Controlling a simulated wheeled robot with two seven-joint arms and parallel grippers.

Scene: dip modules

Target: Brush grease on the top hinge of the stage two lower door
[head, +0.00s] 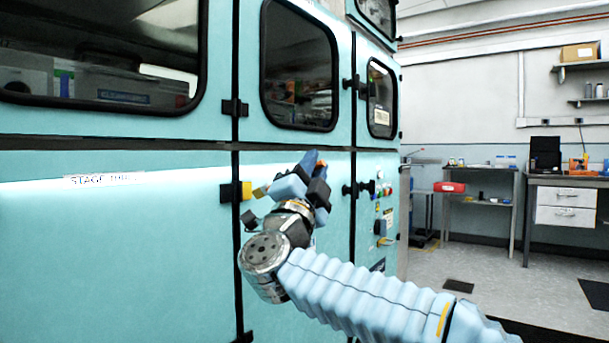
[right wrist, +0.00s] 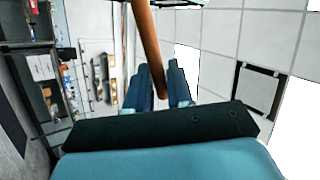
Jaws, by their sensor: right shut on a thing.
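The teal machine (head: 180,250) fills the left of the head view, with windowed upper doors and plain lower doors. The label on the left lower panel (head: 103,180) seems to read "STAGE THREE". A black hinge with a yellow block (head: 246,190) sits on the lower door's left seam. My right gripper (head: 312,172), in front of the lower middle door (head: 290,260), is shut on a brown rod-like handle, seen between its fingers in the right wrist view (right wrist: 148,50). The brush's bristles cannot be made out clearly. My left gripper is out of view.
Another black hinge (head: 352,188) lies just right of the gripper, with a control panel (head: 382,225) beyond it. The floor between is open.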

